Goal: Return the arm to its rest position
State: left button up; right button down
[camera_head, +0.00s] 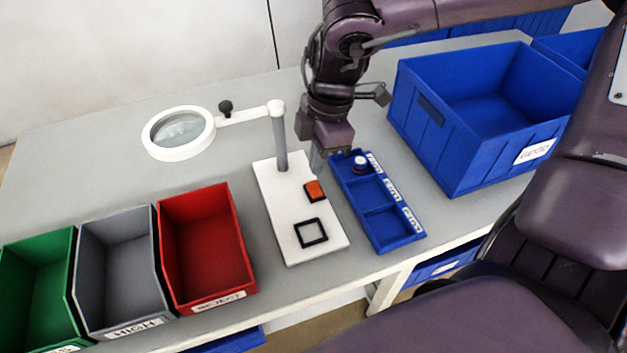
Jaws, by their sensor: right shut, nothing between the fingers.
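My right arm comes in from the upper right and hangs down over the table. Its gripper (318,163) is shut and empty, pointing down just above the white board and close to the blue divided tray (381,211). An orange block with a dark edge (314,191) lies on the white board (283,223), just below the fingertips; the fingers look apart from it, though the gap is hard to judge. A small round white-and-blue part (360,163) sits in the tray's far compartment. My left gripper is not in view.
A magnifier lamp (180,132) on a grey post stands at the board's back. Green (38,290), grey (120,268) and red bins (205,247) line the front left. A large blue bin (470,115) stands at the right. A black square frame (311,233) lies on the board.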

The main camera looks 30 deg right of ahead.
jog(key=shift+r, duration=0.3)
